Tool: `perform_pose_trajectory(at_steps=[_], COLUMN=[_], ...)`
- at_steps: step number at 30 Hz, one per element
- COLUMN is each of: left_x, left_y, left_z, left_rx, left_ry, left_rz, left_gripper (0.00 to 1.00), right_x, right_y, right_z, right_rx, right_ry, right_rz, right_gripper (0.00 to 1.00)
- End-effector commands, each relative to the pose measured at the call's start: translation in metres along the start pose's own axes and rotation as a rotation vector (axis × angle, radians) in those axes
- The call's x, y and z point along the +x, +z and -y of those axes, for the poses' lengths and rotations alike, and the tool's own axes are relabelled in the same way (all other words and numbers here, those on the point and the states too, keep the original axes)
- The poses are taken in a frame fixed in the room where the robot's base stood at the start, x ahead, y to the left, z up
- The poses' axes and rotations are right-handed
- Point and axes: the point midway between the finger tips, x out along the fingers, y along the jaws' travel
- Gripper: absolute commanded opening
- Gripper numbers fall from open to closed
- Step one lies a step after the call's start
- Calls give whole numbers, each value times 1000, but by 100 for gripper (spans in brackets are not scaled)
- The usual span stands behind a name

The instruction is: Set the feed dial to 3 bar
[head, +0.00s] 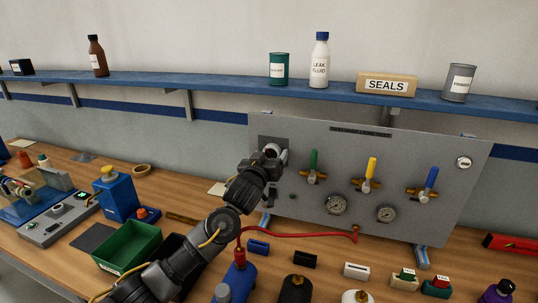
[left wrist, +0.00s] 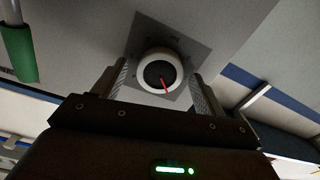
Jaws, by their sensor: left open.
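The feed dial is a round knob with a white rim, a dark face and a red pointer. In the left wrist view the dial (left wrist: 160,72) sits on a grey square plate, between the two fingers of my left gripper (left wrist: 158,82). The pointer slants down and slightly right in that view. The scale marks are too small to read. In the head view the dial (head: 276,152) shows at the panel's upper left, partly hidden by my left gripper (head: 271,160). The gripper is open around the dial; contact cannot be told. My right gripper is not in view.
A red hose (head: 300,235) runs below. Cylinders and small blocks crowd the bench in front.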

Motion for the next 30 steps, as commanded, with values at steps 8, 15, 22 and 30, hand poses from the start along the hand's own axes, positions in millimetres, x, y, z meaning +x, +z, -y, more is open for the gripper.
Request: perform_pose_trajectory(at_steps=[8, 15, 22, 30], left_x=[0, 0, 0, 0], left_y=[0, 0, 0, 1], left_z=[0, 0, 0, 0], left_rx=[0, 0, 7, 111], left_ry=[1, 1, 1, 0], left_rz=[0, 0, 0, 0], left_gripper=[67, 35, 27, 27], right_x=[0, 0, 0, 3], right_y=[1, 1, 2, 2], right_z=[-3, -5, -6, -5], right_rx=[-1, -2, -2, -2], right_ry=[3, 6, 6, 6], right_rz=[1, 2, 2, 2], right_gripper=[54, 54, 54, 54])
